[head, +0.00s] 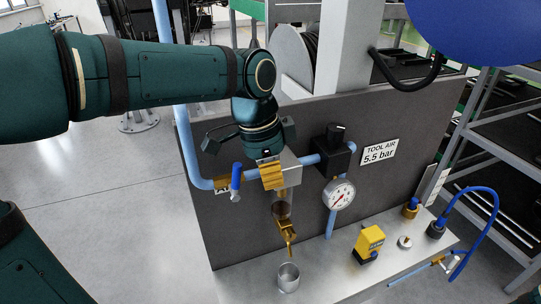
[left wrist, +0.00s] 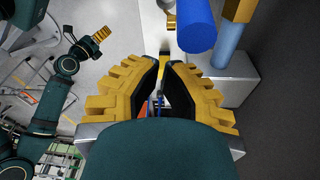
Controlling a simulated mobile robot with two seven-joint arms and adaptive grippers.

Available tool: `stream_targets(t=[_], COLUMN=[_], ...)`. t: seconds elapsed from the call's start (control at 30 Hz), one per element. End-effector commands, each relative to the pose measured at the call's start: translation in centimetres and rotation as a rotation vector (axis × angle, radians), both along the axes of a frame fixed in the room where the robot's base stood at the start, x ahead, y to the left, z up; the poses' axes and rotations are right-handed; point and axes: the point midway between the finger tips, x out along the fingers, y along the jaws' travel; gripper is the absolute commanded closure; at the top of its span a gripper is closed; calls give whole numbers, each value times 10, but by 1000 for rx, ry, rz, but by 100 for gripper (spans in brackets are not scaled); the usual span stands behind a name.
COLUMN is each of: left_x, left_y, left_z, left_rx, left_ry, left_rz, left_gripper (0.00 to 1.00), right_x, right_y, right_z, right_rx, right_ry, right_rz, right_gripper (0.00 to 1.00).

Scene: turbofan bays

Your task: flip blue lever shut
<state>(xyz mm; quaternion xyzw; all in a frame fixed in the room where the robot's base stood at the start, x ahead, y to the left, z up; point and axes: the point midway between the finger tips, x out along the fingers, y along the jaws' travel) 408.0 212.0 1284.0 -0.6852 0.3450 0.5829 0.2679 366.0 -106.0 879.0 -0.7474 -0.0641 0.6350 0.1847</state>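The blue lever (head: 236,177) sits on a valve on the light-blue pipe (head: 197,183) at the left of the dark panel. Its handle looks roughly upright, across the pipe. In the left wrist view the lever (left wrist: 195,25) is a thick blue cylinder just beyond and right of the fingertips. My left gripper (head: 271,174) points down, just right of the lever in the head view. Its yellow fingers (left wrist: 165,64) show a narrow gap with nothing held; it looks partly open.
A black regulator (head: 336,150) and a gauge (head: 339,194) stand right of my left gripper. A brass-ended filter (head: 285,228) hangs below it, above a metal cup (head: 288,277). A yellow device (head: 369,242) and a blue hose (head: 484,190) are on the bench.

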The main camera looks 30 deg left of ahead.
Motion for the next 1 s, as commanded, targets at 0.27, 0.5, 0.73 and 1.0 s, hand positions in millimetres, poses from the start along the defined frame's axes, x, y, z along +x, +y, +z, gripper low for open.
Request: stream_targets(t=[0.27, 0.5, 0.73, 1.0], left_x=[-18, -19, -21, -32], left_y=[24, 26, 27, 38], left_z=[8, 9, 8, 10], left_rx=[-1, 0, -8, -99], left_ry=[-5, -4, -15, -123], left_rz=[4, 4, 4, 5], left_gripper=[100, 100, 100, 100], right_x=[0, 0, 0, 0], right_y=[0, 0, 0, 1], right_z=[4, 4, 1, -24], right_rx=[1, 1, 1, -4], right_ry=[0, 0, 0, 1], right_rz=[0, 0, 0, -1], right_gripper=[53, 53, 53, 53])
